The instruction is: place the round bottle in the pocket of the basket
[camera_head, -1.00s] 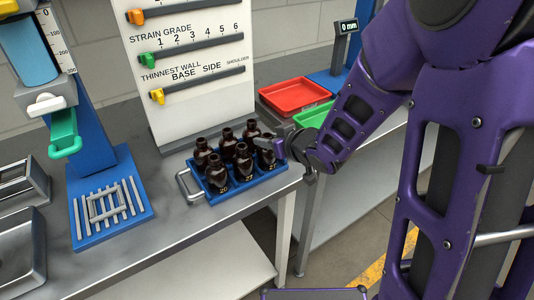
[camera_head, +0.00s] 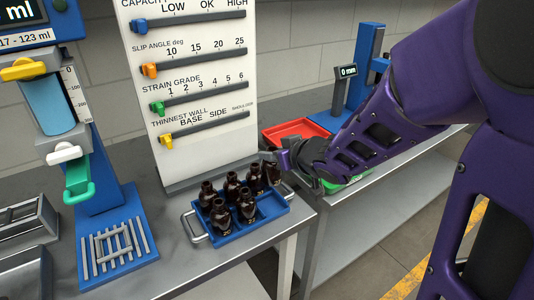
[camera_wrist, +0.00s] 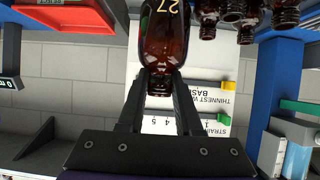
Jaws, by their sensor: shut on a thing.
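My gripper (camera_head: 270,158) is shut on the neck of a dark amber round bottle (camera_head: 272,174). In the wrist view the bottle (camera_wrist: 165,38) sits between the two fingers (camera_wrist: 160,78), with "27" printed on its body. In the head view it hangs upright at the back right of the blue basket (camera_head: 243,236); how far its base is above the basket is hard to tell. Several other amber bottles (camera_head: 246,208) stand in the basket, in the left and middle parts. The front right part of the basket looks empty.
A white gauge board (camera_head: 190,80) with coloured sliders stands behind the basket. A red tray (camera_head: 292,130) and a green tray (camera_head: 335,186) lie to the right, partly behind my arm. A blue measuring stand (camera_head: 105,200) is to the left.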

